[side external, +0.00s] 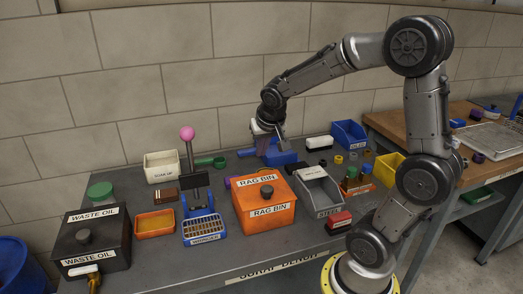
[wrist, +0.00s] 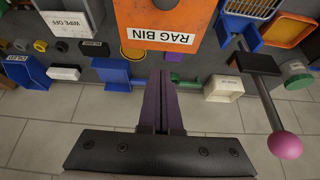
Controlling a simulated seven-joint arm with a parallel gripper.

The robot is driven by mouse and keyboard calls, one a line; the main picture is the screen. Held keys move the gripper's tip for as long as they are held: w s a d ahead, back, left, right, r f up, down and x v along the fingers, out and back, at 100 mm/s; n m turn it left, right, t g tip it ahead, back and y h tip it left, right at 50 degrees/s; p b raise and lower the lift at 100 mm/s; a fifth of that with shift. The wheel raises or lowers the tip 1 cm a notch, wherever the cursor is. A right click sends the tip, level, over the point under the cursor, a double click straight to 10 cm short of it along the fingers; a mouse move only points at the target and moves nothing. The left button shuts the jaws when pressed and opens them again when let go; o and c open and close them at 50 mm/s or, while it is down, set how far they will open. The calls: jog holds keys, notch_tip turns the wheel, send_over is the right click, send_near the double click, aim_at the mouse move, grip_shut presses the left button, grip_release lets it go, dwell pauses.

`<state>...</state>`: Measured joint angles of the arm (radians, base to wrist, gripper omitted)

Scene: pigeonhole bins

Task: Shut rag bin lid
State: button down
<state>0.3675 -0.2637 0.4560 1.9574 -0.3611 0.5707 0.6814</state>
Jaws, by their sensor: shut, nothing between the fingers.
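The rag bin (side external: 283,217) is an orange box with a RAG BIN label on its front, near the middle of the bench. Its orange lid (side external: 246,191) has a dark knob and a second label, and looks to lie flat across the top. I cannot tell whether a small gap is left under its edge. In the wrist view the orange bin with its label shows at the top centre (wrist: 190,20). My gripper (side external: 281,148) is behind the bin, toward the wall, apart from it. In the wrist view its fingers (wrist: 161,76) are together and empty, pointing toward the bin.
A blue bin (side external: 281,158) stands close by my gripper. A blue wringer (side external: 203,228) and a pole with a pink ball (side external: 187,133) are left. A black waste oil box (side external: 91,240) is far left.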

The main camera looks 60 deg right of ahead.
jog(key=s+a+r+n+y, duration=0.2)
jog(key=s+a+n, duration=0.2)
jog(key=s+a, duration=0.4)
jog(key=s+a+r+n+t+y, duration=0.1)
jog(key=s+a+r+n+y, duration=0.1)
jog(key=s+a+n, duration=0.3)
jog(key=shift+s+a+r+t, duration=0.35)
jog(key=shift+s+a, duration=1.45)
jog(key=shift+a, duration=0.35)
